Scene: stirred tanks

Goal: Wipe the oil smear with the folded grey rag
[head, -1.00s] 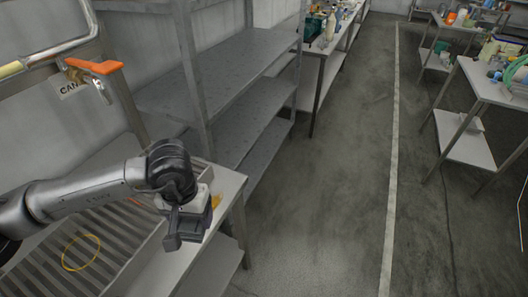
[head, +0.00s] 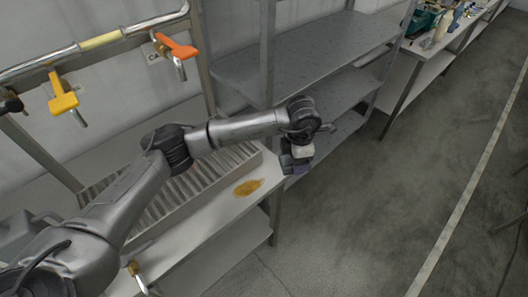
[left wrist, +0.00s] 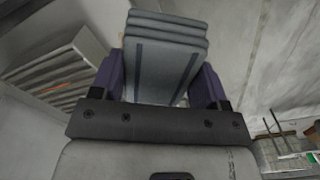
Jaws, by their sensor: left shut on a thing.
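The oil smear (head: 248,187) is a brown-yellow patch on the pale bench top, near its right end in the head view. My left gripper (head: 297,165) is above and to the right of the smear, by the bench's right corner. In the left wrist view the gripper (left wrist: 160,75) has its two purple fingers closed on the sides of the folded grey rag (left wrist: 165,55), a stack of several layers. In the head view the rag is too small and covered to make out clearly. My right gripper is not in view.
A slatted tray (head: 140,220) lies on the bench behind the smear. Valves with an orange handle (head: 175,48) and a yellow handle (head: 63,97) are on the wall pipe. Grey shelving (head: 330,50) stands beyond the bench. Open floor (head: 400,190) lies to the right.

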